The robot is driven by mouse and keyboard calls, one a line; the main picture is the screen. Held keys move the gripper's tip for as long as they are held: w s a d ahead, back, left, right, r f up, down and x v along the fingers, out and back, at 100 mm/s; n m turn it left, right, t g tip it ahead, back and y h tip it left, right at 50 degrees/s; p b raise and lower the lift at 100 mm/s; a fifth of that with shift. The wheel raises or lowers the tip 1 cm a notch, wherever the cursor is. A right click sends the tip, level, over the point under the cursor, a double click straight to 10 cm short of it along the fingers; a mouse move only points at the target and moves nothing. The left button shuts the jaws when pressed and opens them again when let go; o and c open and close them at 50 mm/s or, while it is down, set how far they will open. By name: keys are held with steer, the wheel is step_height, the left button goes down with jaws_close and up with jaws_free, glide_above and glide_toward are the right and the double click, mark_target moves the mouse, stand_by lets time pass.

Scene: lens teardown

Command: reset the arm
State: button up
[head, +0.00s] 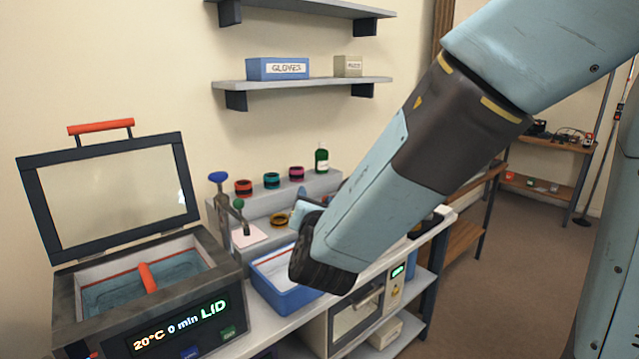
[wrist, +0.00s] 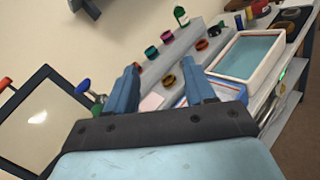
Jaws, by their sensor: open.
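My gripper (wrist: 161,68) shows in the wrist view with its two blue fingers spread apart and nothing between them. It points toward the back of the bench, where the grey stepped rack (wrist: 183,50) stands. In the head view my arm reaches down from the upper right over the bench, and its dark end hides most of my gripper. The blue tray (head: 290,298) lies partly behind that end. I cannot tell how far above the tray my gripper is.
A bath (head: 235,272) at left has its lid (head: 185,187) open; its display reads 20°C, 0 min, LID. Coloured rings and a green bottle (head: 321,159) stand on the rack. A white-rimmed tray (wrist: 281,50) is at right. Shelves (head: 300,82) hang above; open floor lies right.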

steer(key=s+d+r+m+g+h, duration=0.1)
steer(key=s+d+m+g+h, duration=0.2)
steer(key=d+m, duration=0.45)
steer(key=d+m+g+h, duration=0.3)
steer(key=d+m+h, duration=0.1)
steer(key=d, duration=0.6)
steer(key=s+d+r+m+g+h, duration=0.1)
steer(key=s+d+m+g+h, duration=0.1)
steer(key=d+m+h, duration=0.5)
steer(key=s+d+f+m+g+y, duration=0.2)
steer(key=s+d+m+g+y, duration=0.2)
steer(key=s+d+m+y, duration=0.3)
steer(key=s+a+r+m+y, duration=0.3)
steer(key=s+a+m+y, duration=0.1)
steer(key=s+m, duration=0.2)
steer(key=shift+m+y, duration=0.4)
steer(key=shift+m, duration=0.25)
steer(key=shift+s+a+f, duration=0.1)
steer(key=shift+c, duration=1.1)
